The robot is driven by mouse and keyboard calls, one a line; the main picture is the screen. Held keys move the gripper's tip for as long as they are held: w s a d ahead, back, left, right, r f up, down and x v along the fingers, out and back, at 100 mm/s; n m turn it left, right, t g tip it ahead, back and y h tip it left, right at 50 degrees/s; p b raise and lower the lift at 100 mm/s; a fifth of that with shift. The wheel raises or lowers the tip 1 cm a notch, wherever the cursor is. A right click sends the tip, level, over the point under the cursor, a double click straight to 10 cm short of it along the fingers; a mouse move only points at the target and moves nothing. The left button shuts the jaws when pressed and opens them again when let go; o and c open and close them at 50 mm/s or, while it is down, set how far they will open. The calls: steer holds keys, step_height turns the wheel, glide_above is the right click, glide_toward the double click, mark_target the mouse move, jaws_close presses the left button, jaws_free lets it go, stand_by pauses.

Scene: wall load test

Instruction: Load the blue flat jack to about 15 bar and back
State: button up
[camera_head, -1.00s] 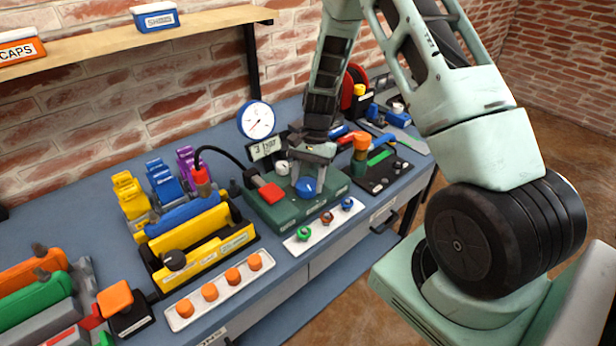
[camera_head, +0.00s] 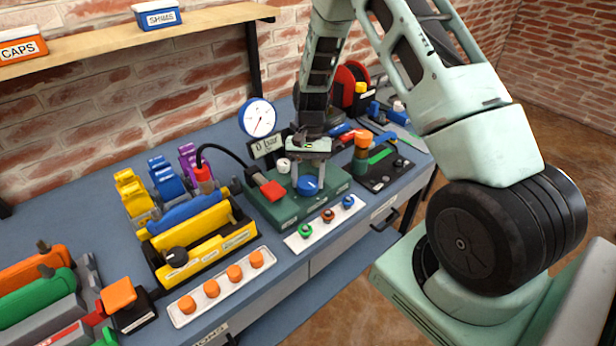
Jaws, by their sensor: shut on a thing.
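My gripper (camera_head: 308,176) points down over the green pump block (camera_head: 287,210), shut on the round blue knob (camera_head: 308,187) on its top. The display (camera_head: 267,146) behind the block reads 0 bar. A white dial gauge (camera_head: 257,118) with a blue rim stands above it; its exact reading is too small to tell. A blue flat jack (camera_head: 183,214) lies along the yellow test frame (camera_head: 207,238) on the left. A black hose (camera_head: 222,150) arches from the pump to a red coupling (camera_head: 203,174) near the jack. A red lever (camera_head: 272,191) lies beside the knob.
White strips with coloured buttons (camera_head: 347,200) and orange caps (camera_head: 235,272) lie along the bench's front. Yellow, blue and purple clamps (camera_head: 165,178) stand behind the frame. A black unit with an orange-topped post (camera_head: 363,150) stands close right of my gripper. A shelf (camera_head: 110,42) hangs above.

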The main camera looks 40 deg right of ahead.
steer(key=o, duration=1)
steer(key=shift+c, duration=0.2)
steer(key=b+v, duration=0.2)
steer(key=v, duration=1.5)
steer(key=shift+r, duration=0.2)
steer(key=shift+d, duration=0.1)
